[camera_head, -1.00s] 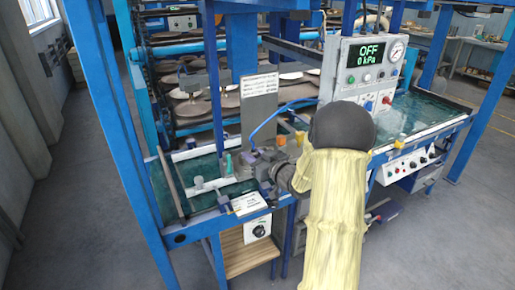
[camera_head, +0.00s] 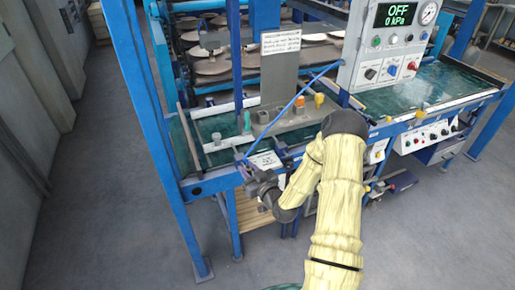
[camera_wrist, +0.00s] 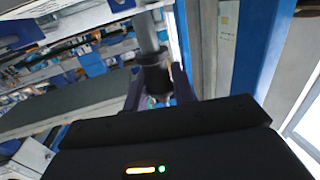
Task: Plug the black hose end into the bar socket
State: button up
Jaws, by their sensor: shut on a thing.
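My gripper (camera_head: 246,168) is low in front of the bench's front edge, left of centre in the head view. In the wrist view its two dark fingers are shut on a black cylindrical hose end (camera_wrist: 155,78), with a grey shaft rising above it. A blue hose (camera_head: 290,108) runs from the control box down to my gripper in the head view. A grey bar (camera_head: 288,124) with small fittings lies on the bench, behind and above my gripper. I cannot pick out the socket opening itself. The hose end is too small to tell in the head view.
The grey control box (camera_head: 390,45) reads OFF and 0 kPa. An upright sign (camera_head: 281,41) and orange fittings (camera_head: 300,101) stand by the bar. A blue post (camera_head: 150,130) rises at the left. The floor (camera_head: 80,220) at the left is clear.

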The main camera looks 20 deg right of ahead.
jog(key=s+a+f+m+h, duration=0.2)
jog(key=s+a+f+h, duration=0.2)
jog(key=f, duration=0.5)
jog(key=shift+s+a+f+m, duration=0.3)
jog(key=shift+s+a+f, duration=0.05)
jog(key=shift+s+a, duration=0.75)
jog(key=shift+s+d, duration=0.1)
jog(key=shift+d, duration=0.5)
